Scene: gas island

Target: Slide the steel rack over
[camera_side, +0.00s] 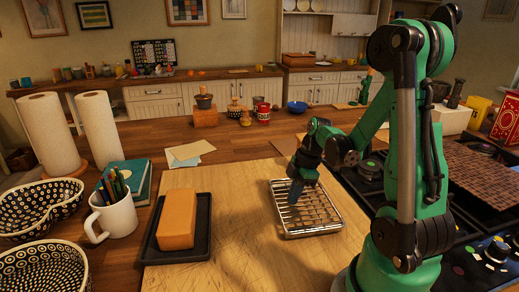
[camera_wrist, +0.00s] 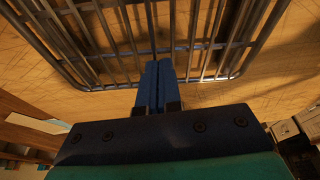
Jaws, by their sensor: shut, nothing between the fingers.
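The steel rack (camera_side: 315,212) is a rectangular wire grid with a raised rim. It lies flat on the pale wooden board (camera_side: 235,245), towards the board's right side. My gripper (camera_side: 294,196) points down at the rack's left part, with its fingers together and nothing between them. In the wrist view the blue fingers of my gripper (camera_wrist: 157,85) show against the rack's bars (camera_wrist: 110,40), near one rim. I cannot tell whether the fingertips touch the rack or reach between its bars.
Left of the rack, a dark tray (camera_side: 155,247) holds an orange-brown block (camera_side: 178,219). A white mug (camera_side: 115,217) with pencils and patterned bowls (camera_side: 45,270) stand farther left. The stove (camera_side: 475,225) is at the right. The board between tray and rack is clear.

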